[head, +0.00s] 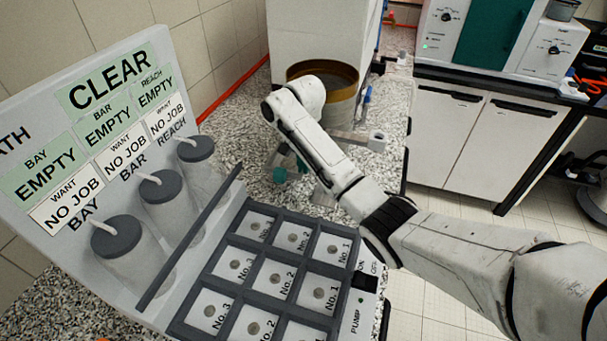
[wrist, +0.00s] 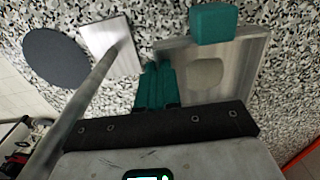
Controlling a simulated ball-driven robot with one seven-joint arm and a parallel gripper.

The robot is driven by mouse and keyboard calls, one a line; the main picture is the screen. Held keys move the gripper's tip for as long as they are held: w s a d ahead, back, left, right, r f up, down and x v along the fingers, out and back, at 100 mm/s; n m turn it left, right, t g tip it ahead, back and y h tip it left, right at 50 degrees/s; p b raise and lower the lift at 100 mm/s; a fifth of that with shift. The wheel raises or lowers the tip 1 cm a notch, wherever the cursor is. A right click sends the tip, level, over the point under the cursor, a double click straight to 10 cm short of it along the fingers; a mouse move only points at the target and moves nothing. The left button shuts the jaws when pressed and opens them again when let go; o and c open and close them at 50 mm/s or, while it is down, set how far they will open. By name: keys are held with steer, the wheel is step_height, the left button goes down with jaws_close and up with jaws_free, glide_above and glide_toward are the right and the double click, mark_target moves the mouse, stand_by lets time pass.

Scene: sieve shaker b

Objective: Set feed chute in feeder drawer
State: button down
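My gripper (wrist: 158,66) shows in the wrist view as two teal fingers side by side, with almost no gap. I see nothing held between them. To their right, a shallow metal piece (wrist: 250,52) lies over the speckled counter, with a teal block (wrist: 213,22) at its far edge and a grey oval on its face. I cannot tell whether this is the feed chute or the feeder drawer. In the head view, my forearm hides most of this area. A teal piece (head: 279,174) and a metal edge (head: 325,196) show beside it.
A sign panel (head: 110,100) with three lidded jars and a compartment tray (head: 268,250) stand at left and front. A brass-coloured sieve (head: 345,105) stands behind my arm. In the wrist view, a rod (wrist: 90,85), a pale plate (wrist: 110,45) and a dark disc (wrist: 55,57) are at left.

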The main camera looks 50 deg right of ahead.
step_height(320, 180, up, 6)
steer(key=p, duration=0.3)
steer(key=shift+r+p, duration=0.25)
steer(key=shift+p, duration=0.1)
step_height(320, 180, up, 17)
steer(key=shift+f, duration=0.2)
